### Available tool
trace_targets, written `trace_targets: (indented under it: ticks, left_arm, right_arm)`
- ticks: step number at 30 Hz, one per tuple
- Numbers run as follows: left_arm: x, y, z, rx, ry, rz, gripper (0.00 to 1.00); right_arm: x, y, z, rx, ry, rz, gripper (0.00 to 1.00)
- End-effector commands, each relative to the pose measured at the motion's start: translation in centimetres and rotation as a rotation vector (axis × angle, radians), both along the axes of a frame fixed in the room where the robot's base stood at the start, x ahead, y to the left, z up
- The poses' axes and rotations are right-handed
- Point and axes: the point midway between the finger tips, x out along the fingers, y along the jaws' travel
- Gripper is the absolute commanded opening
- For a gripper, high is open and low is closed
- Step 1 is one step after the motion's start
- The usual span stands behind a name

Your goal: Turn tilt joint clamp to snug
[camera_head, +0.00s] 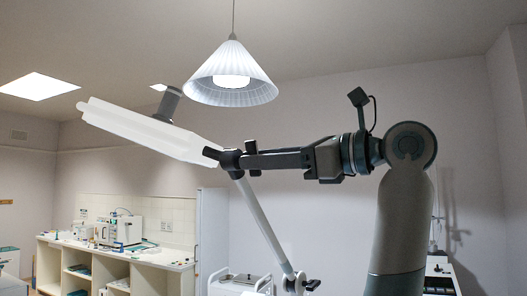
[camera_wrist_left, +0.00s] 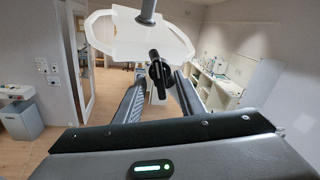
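The lamp's white head (camera_head: 150,132) is tilted at the top of a slim pale arm (camera_head: 262,222). They meet at a dark tilt joint (camera_head: 229,159). In the left wrist view the white head (camera_wrist_left: 112,38) spans the top, and a dark round clamp knob (camera_wrist_left: 160,72) lies ahead between my finger lines. My left gripper (camera_head: 252,160) reaches in from the picture's right, its tips close beside the joint. In the wrist view the left gripper (camera_wrist_left: 158,82) is open, with a gap between its fingers. Whether a finger touches the knob I cannot tell. My right gripper is not in view.
A lit white pendant lampshade (camera_head: 231,75) hangs above the lamp head. A lower dark joint (camera_head: 292,281) sits on the pale arm. A bench with equipment (camera_head: 118,262) stands at the back left. The space around the joint is otherwise open.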

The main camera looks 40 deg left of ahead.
Motion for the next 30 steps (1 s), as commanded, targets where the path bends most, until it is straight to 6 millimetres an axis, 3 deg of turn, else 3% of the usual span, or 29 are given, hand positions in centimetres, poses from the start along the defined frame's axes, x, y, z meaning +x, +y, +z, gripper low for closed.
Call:
trace_targets:
  ticks: [10,11,15,30]
  left_arm:
    - [-0.06,0.32,-0.01,0.001,-0.001,-0.001,0.36]
    - [-0.06,0.32,-0.01,0.0,-0.001,-0.001,0.34]
    - [-0.05,0.31,-0.01,0.0,-0.001,-0.001,0.0]
    - [-0.05,0.29,-0.08,0.009,-0.065,-0.001,0.0]
  right_arm:
    - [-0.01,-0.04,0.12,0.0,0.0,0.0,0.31]
    - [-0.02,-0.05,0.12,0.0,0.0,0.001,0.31]
    - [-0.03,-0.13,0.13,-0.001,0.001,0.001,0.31]
    - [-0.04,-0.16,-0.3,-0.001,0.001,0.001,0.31]
